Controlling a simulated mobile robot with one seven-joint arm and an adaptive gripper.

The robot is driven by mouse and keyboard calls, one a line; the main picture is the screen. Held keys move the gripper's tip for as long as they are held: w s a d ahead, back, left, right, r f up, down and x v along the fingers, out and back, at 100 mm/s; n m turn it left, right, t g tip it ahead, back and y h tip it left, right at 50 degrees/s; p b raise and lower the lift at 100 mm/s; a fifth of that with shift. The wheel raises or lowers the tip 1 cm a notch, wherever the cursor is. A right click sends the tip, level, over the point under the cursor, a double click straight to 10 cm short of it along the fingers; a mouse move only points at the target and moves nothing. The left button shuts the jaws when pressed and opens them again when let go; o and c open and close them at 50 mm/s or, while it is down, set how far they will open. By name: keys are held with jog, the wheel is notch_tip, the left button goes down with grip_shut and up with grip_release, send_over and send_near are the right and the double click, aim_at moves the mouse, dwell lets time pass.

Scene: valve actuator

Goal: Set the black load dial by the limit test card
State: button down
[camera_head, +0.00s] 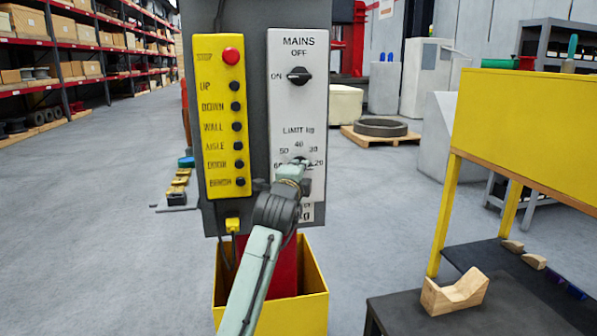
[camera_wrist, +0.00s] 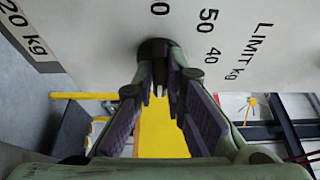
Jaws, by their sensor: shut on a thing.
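The black load dial (camera_wrist: 155,48) sits on the white control panel, under the LIMIT kg scale. In the head view my gripper (camera_head: 297,168) is at the dial and covers most of it. In the wrist view my gripper (camera_wrist: 160,78) is shut on the dial, with a finger on each side. The dial's pointer is hidden, so I cannot tell its setting. The scale shows 60, 50, 40, 30 and 20 around the dial. A card (camera_wrist: 24,32) low on the panel reads "20 kg" at the wrist view's edge; in the head view my arm hides part of it (camera_head: 307,213).
Above the dial is the black MAINS switch (camera_head: 299,76), pointing toward ON. A yellow button box (camera_head: 222,130) with a red button (camera_head: 231,56) is just left of the panel. A yellow bin (camera_head: 317,300) stands below. A yellow-sided bench (camera_head: 525,130) stands to the right.

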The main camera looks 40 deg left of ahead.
jog(key=shift+w+d+r, duration=0.1)
jog(key=shift+d+r, duration=0.05)
jog(key=shift+r, duration=0.05)
jog(key=c, duration=1.8)
grip_release()
jog(key=shift+f, duration=0.1)
jog(key=shift+o, duration=0.8)
jog(key=v, duration=1.2)
